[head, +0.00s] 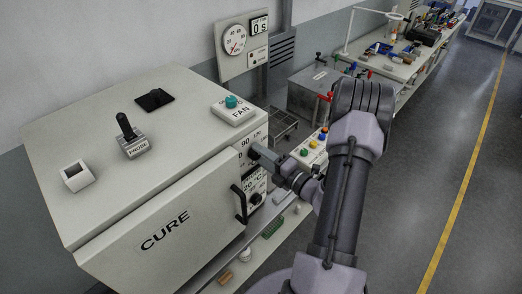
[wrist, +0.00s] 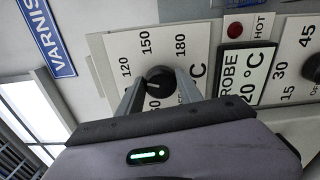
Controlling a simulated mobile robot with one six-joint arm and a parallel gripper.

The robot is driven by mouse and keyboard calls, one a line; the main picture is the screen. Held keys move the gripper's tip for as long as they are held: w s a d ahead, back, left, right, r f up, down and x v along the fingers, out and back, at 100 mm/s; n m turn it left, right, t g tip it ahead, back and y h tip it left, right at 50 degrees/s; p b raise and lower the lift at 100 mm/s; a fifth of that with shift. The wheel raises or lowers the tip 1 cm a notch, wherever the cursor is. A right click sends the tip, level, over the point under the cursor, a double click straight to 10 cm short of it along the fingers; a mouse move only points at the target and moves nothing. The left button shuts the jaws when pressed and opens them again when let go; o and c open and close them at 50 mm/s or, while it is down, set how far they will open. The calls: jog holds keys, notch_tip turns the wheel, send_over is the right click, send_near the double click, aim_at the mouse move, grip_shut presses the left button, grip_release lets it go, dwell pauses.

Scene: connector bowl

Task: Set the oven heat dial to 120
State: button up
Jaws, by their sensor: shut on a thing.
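The oven (head: 150,240) is a pale box marked CURE, with its control panel on the right side. In the wrist view the heat dial (wrist: 160,80) is a round black knob on a white plate numbered 120, 150 and 180, with °C beside it. The picture is turned, and the lower numbers are partly hidden by my gripper. My gripper (wrist: 160,88) has one finger on each side of the knob and is shut on it. A small pale mark shows on the knob, but I cannot tell which number it points to. In the head view my gripper (head: 259,153) reaches the panel by the 90 and 120 marks.
A PROBE 20 °C display (wrist: 245,72), a red HOT lamp (wrist: 235,29) and a second knob (wrist: 312,67) sit beside the dial. The black door handle (head: 239,204) juts out below my gripper. A FAN button box (head: 233,109) stands on top.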

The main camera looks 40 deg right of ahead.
jog(key=shift+m+p, duration=0.4)
jog(key=shift+m, duration=0.3)
jog(key=o, duration=1.4)
jog(key=shift+c, duration=0.2)
jog(key=s+d+b, duration=0.1)
jog(key=s, duration=1.6)
jog(key=shift+s+d, duration=0.15)
jog(key=shift+s, duration=0.05)
